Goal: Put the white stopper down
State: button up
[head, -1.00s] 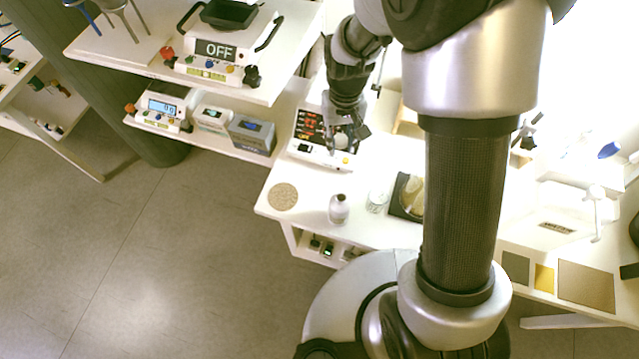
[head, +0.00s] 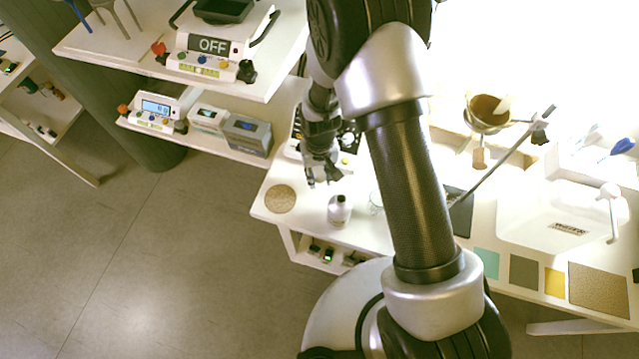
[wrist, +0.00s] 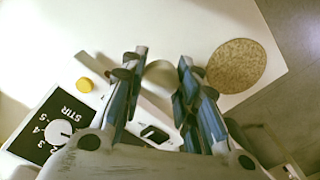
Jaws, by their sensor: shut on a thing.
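My gripper (wrist: 163,58) is shut on the white stopper (wrist: 162,76), a pale rounded piece between the fingers in the wrist view, partly hidden by them. In the head view my gripper (head: 322,180) is over the white table, between the hot-plate device and the bottle. The stopper is too small to make out there. The bottle (head: 339,211) stands upright just in front of my gripper. A round cork mat (head: 280,199) lies to the left on the table, and it also shows to the right of the fingers in the wrist view (wrist: 237,67).
The stirrer device with its dial (wrist: 58,132) and a yellow knob (wrist: 84,85) are left of the fingers in the wrist view. A clear glass (head: 376,202) stands right of the bottle. A shelf with a scale (head: 210,46) is at upper left. Table around the mat is clear.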

aim_at(319, 188)
jog(key=shift+f+b, duration=0.65)
jog(key=shift+f, duration=1.55)
jog(key=shift+f, duration=0.2)
jog(key=o, duration=1)
jog(key=shift+o, duration=0.2)
jog(key=shift+r, duration=0.1)
